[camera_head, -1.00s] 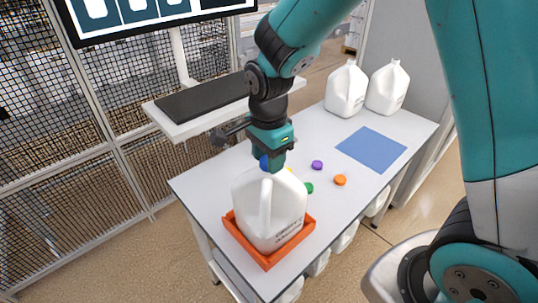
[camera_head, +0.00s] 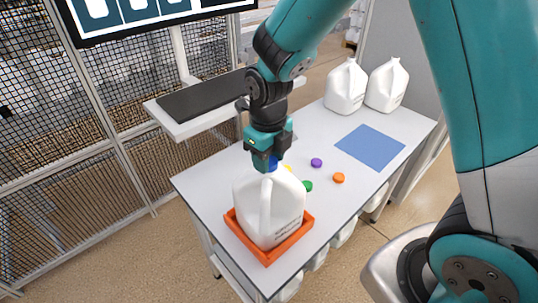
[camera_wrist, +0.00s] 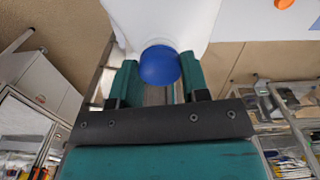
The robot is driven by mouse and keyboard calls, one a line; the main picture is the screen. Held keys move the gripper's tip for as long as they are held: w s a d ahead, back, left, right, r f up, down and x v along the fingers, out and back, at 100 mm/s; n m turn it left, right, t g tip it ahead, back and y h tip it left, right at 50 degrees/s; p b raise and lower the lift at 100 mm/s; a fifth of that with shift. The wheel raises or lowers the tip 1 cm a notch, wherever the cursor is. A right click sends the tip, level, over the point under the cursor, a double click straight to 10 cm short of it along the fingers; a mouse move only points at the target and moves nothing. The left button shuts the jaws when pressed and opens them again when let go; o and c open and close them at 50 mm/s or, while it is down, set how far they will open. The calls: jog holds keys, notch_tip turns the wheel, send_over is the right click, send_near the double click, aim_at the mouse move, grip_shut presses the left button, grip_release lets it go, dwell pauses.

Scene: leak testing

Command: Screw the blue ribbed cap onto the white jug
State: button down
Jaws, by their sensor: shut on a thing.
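The white jug (camera_head: 268,210) stands upright in the orange tray (camera_head: 267,257) near the front of the table. My gripper (camera_head: 268,163) is right above the jug's neck. It is shut on the blue cap (camera_head: 273,160), which shows only partly between the fingers in the head view. In the wrist view my gripper (camera_wrist: 160,80) has a green finger on each side of the blue cap (camera_wrist: 160,65). The white jug (camera_wrist: 165,22) fills the top behind it. The neck is hidden, so I cannot tell how far the cap is threaded.
Purple (camera_head: 316,162), green (camera_head: 308,186) and orange (camera_head: 338,178) caps lie right of the jug; a yellow one (camera_head: 288,168) is partly hidden. A blue mat (camera_head: 370,147) and two white jugs (camera_head: 346,88) (camera_head: 386,87) are at the back. A keyboard shelf (camera_head: 203,120) stands left.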

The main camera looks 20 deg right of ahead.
jog(key=shift+f, duration=0.2)
jog(key=shift+c, duration=1)
grip_release()
jog(key=shift+r, duration=0.1)
notch_tip(320, 180, up, 4)
jog(key=p, duration=0.3)
jog(key=shift+f, duration=0.25)
